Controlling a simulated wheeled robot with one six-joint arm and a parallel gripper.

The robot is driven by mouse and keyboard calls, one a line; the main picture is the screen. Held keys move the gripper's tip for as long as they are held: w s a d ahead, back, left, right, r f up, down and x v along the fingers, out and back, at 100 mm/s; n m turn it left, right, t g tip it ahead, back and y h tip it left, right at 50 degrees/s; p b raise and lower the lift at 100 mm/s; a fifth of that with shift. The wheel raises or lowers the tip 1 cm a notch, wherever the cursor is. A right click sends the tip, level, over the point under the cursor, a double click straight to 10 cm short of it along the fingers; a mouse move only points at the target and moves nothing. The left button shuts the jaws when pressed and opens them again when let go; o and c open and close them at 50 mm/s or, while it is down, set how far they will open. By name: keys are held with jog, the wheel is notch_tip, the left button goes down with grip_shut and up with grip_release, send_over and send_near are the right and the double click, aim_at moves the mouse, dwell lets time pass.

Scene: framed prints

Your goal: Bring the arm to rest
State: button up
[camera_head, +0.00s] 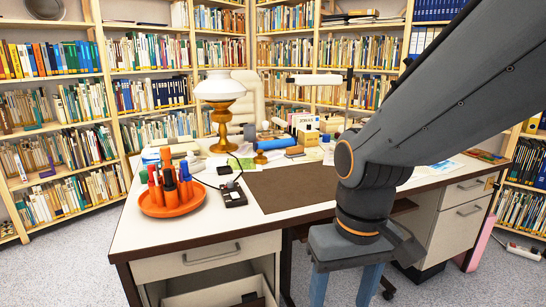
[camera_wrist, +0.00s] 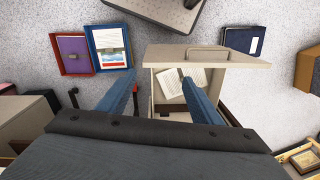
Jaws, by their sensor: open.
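My gripper (camera_head: 343,287) hangs at the front of the desk, pointing down, in the head view. Its two blue fingers are spread apart with nothing seen between them in that view. In the wrist view my gripper (camera_wrist: 158,80) also shows its two blue fingers wide apart, with floor and part of an open drawer (camera_wrist: 225,57) beyond them. My dark grey arm comes in from the upper right and crosses over the desk (camera_head: 135,235). It hides part of the desktop and the shelves behind.
An orange tray (camera_head: 150,208) with bottles, a brass lamp (camera_head: 222,125) and a brown desk mat (camera_head: 300,186) are on the desk. An open lower drawer (camera_head: 225,292) is at its front left. Bookshelves (camera_head: 60,130) line the walls. Red and blue trays (camera_wrist: 93,25) lie on the floor.

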jog(key=d+r+m+p, duration=0.2)
jog(key=d+r+p, duration=0.6)
jog(key=p, duration=0.7)
jog(key=shift+s+r+m+h, duration=0.2)
jog(key=shift+m+h, duration=0.1)
jog(key=shift+c, duration=0.3)
